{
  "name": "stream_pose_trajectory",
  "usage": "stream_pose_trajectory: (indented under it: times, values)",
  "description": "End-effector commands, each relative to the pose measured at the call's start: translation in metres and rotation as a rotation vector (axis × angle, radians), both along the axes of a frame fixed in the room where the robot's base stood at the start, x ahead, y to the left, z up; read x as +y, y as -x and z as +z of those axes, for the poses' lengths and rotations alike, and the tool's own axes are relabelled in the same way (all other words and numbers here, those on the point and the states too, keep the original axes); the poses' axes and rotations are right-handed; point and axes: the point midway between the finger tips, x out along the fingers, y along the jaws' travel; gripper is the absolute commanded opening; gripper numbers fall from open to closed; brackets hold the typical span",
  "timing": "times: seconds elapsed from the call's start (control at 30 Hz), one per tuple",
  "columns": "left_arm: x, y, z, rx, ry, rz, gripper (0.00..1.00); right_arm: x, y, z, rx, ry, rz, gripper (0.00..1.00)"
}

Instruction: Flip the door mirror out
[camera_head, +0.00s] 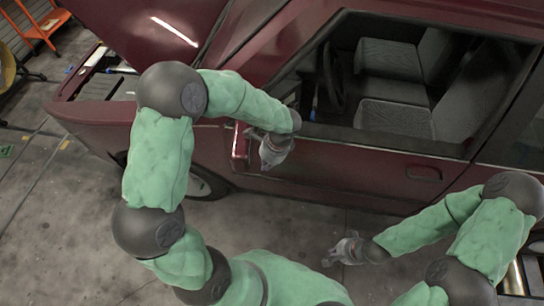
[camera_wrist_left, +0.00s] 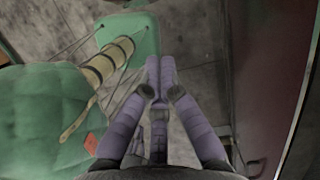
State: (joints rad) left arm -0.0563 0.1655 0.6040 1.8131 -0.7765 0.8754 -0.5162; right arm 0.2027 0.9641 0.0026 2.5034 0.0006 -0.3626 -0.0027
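The dark red car's door mirror (camera_head: 240,146) shows in the head view as a small red housing by the front corner of the door window. My left gripper (camera_head: 270,160) is just to its right, close against the door's outer side; whether they touch is unclear. In the left wrist view, the left gripper's fingertips (camera_wrist_left: 160,66) are together with nothing seen between them. The mirror is not clearly recognisable there. My right gripper (camera_head: 343,252) is low over the floor, away from the car and apparently empty; its finger opening is too small to judge.
The car door (camera_head: 345,172) with its handle (camera_head: 424,173) lies beside the left gripper. The window is open, showing seats (camera_head: 392,60). The hood (camera_head: 150,30) is raised at the upper left. Bare concrete floor (camera_head: 270,222) lies between the car and me.

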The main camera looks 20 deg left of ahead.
Motion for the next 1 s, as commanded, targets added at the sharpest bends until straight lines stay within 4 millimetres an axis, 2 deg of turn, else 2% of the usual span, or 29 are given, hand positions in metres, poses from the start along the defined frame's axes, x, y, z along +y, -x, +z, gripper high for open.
stream_pose_trajectory:
  times: [0.03,0.2,0.7,1.0]
  values:
    - [0.009,0.002,0.005,-0.005,-0.001,0.006,0.00,0.000,0.000,0.004,0.000,0.000,0.000,0.00]
    - [0.024,0.008,0.004,-0.005,0.000,0.004,0.00,0.000,0.000,0.008,-0.001,0.000,0.000,0.00]
    - [0.031,0.011,0.004,-0.006,0.000,-0.003,0.00,0.000,0.000,0.008,0.000,0.000,0.000,0.00]
    - [0.057,0.028,0.003,-0.006,-0.001,-0.083,0.00,0.000,0.000,0.003,0.000,0.000,0.000,0.00]
